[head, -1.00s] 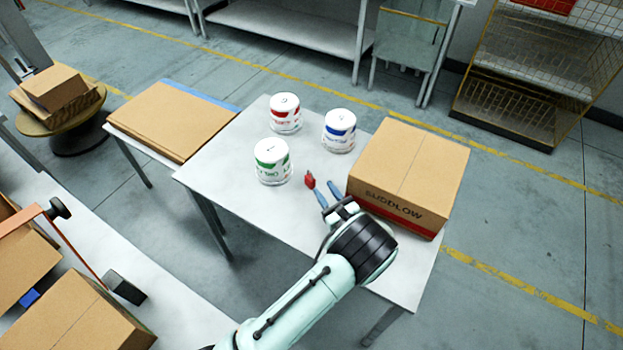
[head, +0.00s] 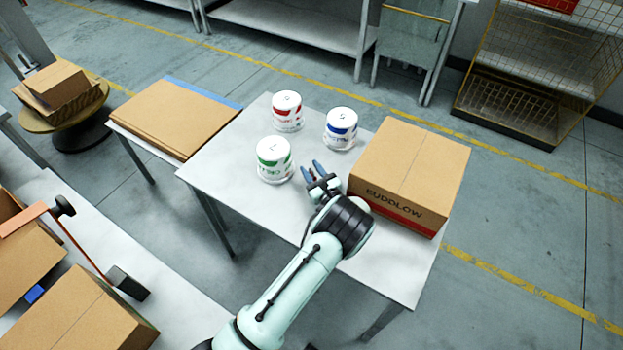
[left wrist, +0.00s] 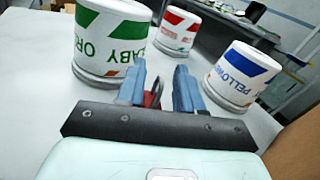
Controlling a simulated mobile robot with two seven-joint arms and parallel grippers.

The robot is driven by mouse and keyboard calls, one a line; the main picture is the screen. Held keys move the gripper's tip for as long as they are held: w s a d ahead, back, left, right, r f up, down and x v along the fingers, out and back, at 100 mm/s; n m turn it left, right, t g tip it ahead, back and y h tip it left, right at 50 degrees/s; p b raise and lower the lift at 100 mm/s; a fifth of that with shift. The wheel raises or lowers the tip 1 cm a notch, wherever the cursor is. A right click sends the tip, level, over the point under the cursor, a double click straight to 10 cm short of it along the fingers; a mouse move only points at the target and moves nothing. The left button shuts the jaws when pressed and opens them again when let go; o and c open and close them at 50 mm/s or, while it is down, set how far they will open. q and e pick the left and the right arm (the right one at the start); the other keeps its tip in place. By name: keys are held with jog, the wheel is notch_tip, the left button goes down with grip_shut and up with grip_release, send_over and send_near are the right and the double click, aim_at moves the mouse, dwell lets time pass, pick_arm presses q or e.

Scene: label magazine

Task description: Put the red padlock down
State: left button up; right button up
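The red padlock (left wrist: 152,94) shows in the left wrist view between the blue fingers, nearer the left finger and partly hidden by it. I cannot tell whether it touches a finger or the table. In the head view I cannot make it out now. My left gripper (head: 312,171) is over the white table (head: 265,220), between the green-labelled can and the large box. Its blue fingers stand apart in the left wrist view (left wrist: 160,85), with a gap beside the padlock. My right gripper is out of view.
A green-labelled can (head: 274,160), a red-labelled can (head: 287,111) and a blue-labelled can (head: 341,128) stand close around the left gripper. A large cardboard box (head: 412,170) stands to its right. The table's front left part is clear.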

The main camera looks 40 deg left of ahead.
pick_arm(q)
grip_shut()
